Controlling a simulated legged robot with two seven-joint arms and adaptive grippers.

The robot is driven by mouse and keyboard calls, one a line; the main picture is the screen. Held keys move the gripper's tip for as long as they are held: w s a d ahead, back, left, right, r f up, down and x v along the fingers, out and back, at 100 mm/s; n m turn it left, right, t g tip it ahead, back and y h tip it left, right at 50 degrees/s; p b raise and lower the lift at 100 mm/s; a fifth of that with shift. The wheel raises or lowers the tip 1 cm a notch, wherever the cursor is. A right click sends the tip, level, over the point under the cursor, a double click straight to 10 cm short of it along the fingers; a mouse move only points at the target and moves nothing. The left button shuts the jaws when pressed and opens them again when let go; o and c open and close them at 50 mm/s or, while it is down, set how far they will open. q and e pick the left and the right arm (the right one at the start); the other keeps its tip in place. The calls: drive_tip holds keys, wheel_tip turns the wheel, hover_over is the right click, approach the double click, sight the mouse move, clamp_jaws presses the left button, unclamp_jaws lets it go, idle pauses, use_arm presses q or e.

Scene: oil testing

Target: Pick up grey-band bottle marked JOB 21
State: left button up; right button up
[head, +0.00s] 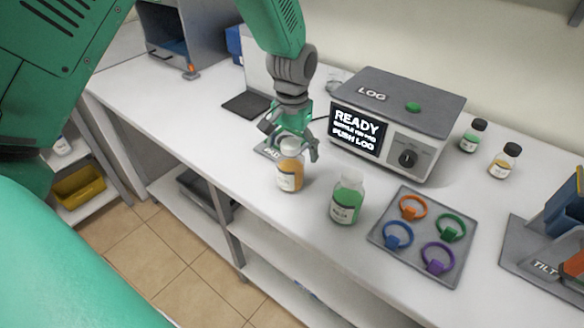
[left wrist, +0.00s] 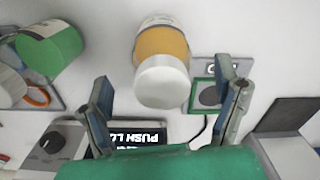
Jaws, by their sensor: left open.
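A bottle with orange contents, a white cap and a pale label (head: 290,176) stands upright on the bench; I cannot read its marking. My left gripper (head: 291,142) is open at its cap from above and behind. In the left wrist view this bottle (left wrist: 160,45) shows between the spread fingers (left wrist: 163,92), not gripped. A green bottle with a pale cap (head: 347,200) stands to its right; its label looks like a JOB marking, but the number is too small to read. It also shows in the left wrist view (left wrist: 62,48). My right gripper is not in view.
The LOG device (head: 398,120), its screen reading READY, stands behind the bottles. A grey tray (head: 385,258) with coloured rings is at right front. Two black-capped bottles, green (head: 473,136) and orange (head: 504,161), stand farther right. The TILT stand (head: 520,253) is at the right edge.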

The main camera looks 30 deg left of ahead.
use_arm(q)
drive_tip(key=shift+a+f+p, duration=0.1)
drive_tip(key=shift+f+p, duration=0.3)
drive_tip(key=shift+f, duration=1.95)
drive_tip(key=c, duration=0.5)
drive_tip(key=shift+r, duration=0.1)
drive_tip(key=c, duration=1.1)
drive_tip(key=shift+c, duration=0.2)
